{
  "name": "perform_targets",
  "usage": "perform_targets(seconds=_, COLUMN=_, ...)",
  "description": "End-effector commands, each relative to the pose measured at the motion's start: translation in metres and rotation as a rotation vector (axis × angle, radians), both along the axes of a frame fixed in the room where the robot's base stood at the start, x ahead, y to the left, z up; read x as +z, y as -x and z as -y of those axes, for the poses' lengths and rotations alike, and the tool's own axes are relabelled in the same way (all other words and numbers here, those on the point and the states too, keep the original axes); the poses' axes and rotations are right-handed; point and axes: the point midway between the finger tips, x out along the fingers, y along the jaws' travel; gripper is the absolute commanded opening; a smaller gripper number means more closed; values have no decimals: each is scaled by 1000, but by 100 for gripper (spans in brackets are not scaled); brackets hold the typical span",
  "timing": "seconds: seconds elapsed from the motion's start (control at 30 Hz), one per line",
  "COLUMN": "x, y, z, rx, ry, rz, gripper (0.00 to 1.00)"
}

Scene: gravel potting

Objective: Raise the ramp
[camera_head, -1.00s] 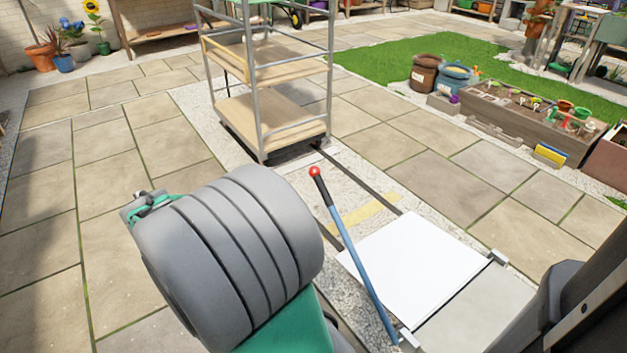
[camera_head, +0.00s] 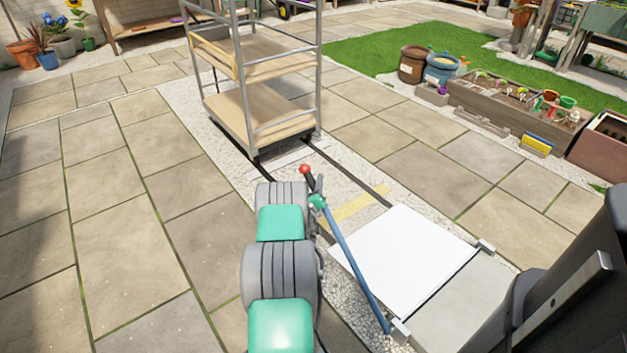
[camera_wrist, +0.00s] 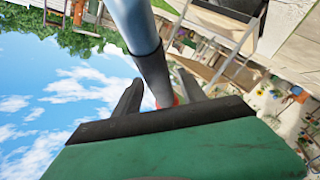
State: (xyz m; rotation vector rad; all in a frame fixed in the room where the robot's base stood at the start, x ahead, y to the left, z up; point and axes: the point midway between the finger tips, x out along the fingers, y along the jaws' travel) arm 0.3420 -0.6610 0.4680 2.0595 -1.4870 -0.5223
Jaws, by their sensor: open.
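The ramp (camera_head: 405,258) is a white flat plate on the gravel strip, and it lies low. Beside its left edge stands a tilted lever (camera_head: 358,270) with a blue shaft, dark grip and red knob (camera_head: 305,169). My gripper (camera_head: 316,196) is at the upper part of the lever, near the dark grip. In the wrist view, the lever (camera_wrist: 133,22) runs between the two open fingers of my gripper (camera_wrist: 160,92). Its red knob is partly hidden behind the gripper body. I cannot tell whether a finger touches the grip.
A wheeled shelf cart (camera_head: 268,112) stands on the strip beyond the ramp, by dark rails (camera_head: 350,172). A planter box (camera_head: 510,105) and pots stand at the right by the grass. Paving at the left is clear.

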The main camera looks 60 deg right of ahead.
Motion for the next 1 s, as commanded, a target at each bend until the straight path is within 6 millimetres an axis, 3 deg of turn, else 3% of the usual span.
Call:
perform_targets(seconds=0.2, x=-1, y=-9, z=26, rx=0, ry=0, rz=0, gripper=49)
perform_targets(seconds=0.47, x=-1, y=-10, z=28, rx=2, ry=-3, rz=0, gripper=48)
perform_targets(seconds=1.0, x=0, y=-10, z=27, rx=2, ry=-3, rz=0, gripper=4)
